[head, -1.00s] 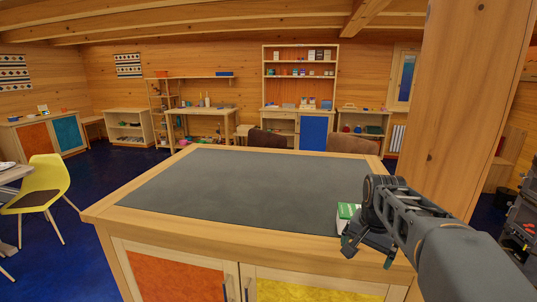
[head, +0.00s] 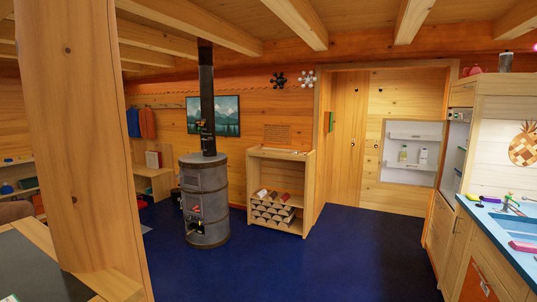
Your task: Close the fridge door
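The fridge door (head: 412,175) stands wide open in the head view, right of the middle. Its white inner side faces me, with door shelves holding a few bottles (head: 423,157). The fridge body (head: 455,160) is built into the wooden cabinet at the right, and its open front shows only at a steep angle. Most of the fridge interior is hidden from here. My gripper is not in view.
Blue floor (head: 330,255) lies clear between me and the door. A counter with a blue top (head: 515,232) runs along the right. A wooden post (head: 75,140) and worktop stand at left, a stove (head: 205,200) and firewood shelf (head: 280,165) beyond.

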